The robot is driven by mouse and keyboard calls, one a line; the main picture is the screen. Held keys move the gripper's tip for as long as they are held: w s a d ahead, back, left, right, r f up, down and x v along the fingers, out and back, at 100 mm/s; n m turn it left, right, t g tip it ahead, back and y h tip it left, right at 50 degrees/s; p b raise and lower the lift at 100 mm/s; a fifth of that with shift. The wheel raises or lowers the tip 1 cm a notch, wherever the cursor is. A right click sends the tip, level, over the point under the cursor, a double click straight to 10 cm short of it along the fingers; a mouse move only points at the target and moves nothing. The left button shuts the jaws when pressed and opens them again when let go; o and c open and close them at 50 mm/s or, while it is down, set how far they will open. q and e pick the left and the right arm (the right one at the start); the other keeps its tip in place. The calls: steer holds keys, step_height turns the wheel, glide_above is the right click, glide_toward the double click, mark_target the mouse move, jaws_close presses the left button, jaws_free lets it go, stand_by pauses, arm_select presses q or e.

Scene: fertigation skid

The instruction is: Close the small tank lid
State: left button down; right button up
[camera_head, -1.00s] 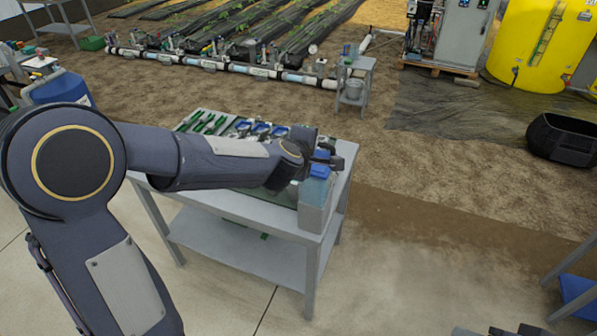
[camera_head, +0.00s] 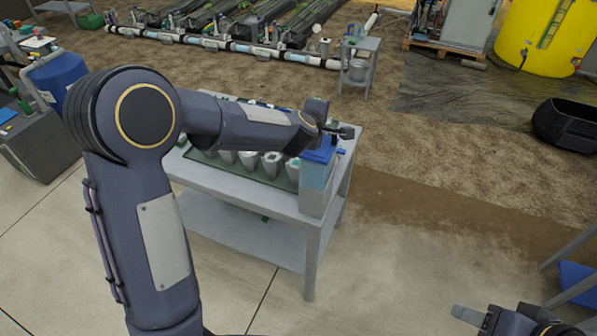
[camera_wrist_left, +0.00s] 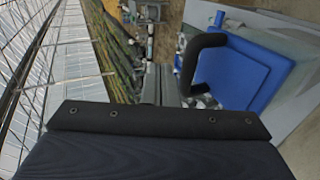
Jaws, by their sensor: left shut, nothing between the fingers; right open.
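The small tank (camera_head: 315,185) is a translucent, bluish-grey box at the right end of the grey table. Its blue lid (camera_head: 319,155) shows at the tank's top, partly behind my left gripper; I cannot tell from the head view whether it is fully down. In the left wrist view the lid (camera_wrist_left: 245,70) is a blue panel close by, with a black C-shaped bar in front of its edge. My left gripper (camera_head: 343,130) is shut and empty, just above the lid; contact is unclear. My right gripper (camera_head: 490,318) is open and empty at the bottom right, partly cut off.
The grey table (camera_head: 290,207) holds a dark green mat with several grey-white parts beside the tank. A blue drum (camera_head: 62,78) stands at the left. A small cart (camera_head: 359,68) and a black tub (camera_head: 572,128) stand behind. The floor right of the table is clear.

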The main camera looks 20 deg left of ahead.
arm_select(q)
steer(key=shift+w+f, duration=0.3)
stand_by(0.5)
